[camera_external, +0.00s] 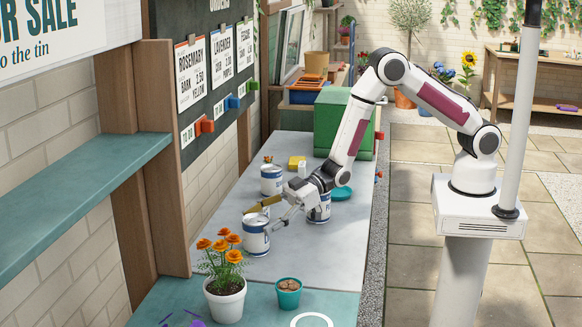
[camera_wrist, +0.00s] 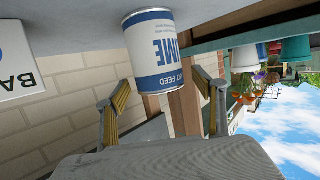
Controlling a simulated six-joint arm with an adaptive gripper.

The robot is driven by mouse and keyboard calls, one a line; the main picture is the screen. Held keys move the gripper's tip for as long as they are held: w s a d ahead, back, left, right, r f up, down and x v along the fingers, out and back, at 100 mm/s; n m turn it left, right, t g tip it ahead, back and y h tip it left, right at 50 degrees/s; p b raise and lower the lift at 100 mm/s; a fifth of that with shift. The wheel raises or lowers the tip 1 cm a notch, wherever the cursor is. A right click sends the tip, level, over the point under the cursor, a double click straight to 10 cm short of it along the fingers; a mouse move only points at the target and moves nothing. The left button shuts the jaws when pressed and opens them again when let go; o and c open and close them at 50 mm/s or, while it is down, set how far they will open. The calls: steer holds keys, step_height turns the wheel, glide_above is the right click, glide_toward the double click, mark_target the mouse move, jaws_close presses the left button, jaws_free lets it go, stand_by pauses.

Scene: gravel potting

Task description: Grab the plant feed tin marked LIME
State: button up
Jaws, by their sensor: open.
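The LIME tin (camera_wrist: 158,50) is white with blue bands. In the wrist view it appears upside down, with "IME" and "FEED" readable on its label. It lies ahead of my gripper (camera_wrist: 163,92), between the lines of the two fingers, which stand apart with nothing between their tips. In the external view my gripper (camera_external: 266,214) is low over the bench, beside the nearest white and blue tin (camera_external: 256,240), which appears to be the LIME one. Its label cannot be read there, and whether a finger touches it is unclear.
Another tin (camera_external: 271,181) stands behind, and a third (camera_external: 319,213) is partly hidden under my wrist. A marigold pot (camera_external: 226,302) and a small teal pot (camera_external: 288,297) stand in front. A green box (camera_external: 336,118) is at the back. The bench (camera_external: 325,255) is clear at the front right.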

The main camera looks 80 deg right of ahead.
steer(key=shift+x, duration=0.95)
steer(key=c, duration=1.5)
steer(key=shift+r, duration=0.15)
steer(key=shift+r, duration=4.85)
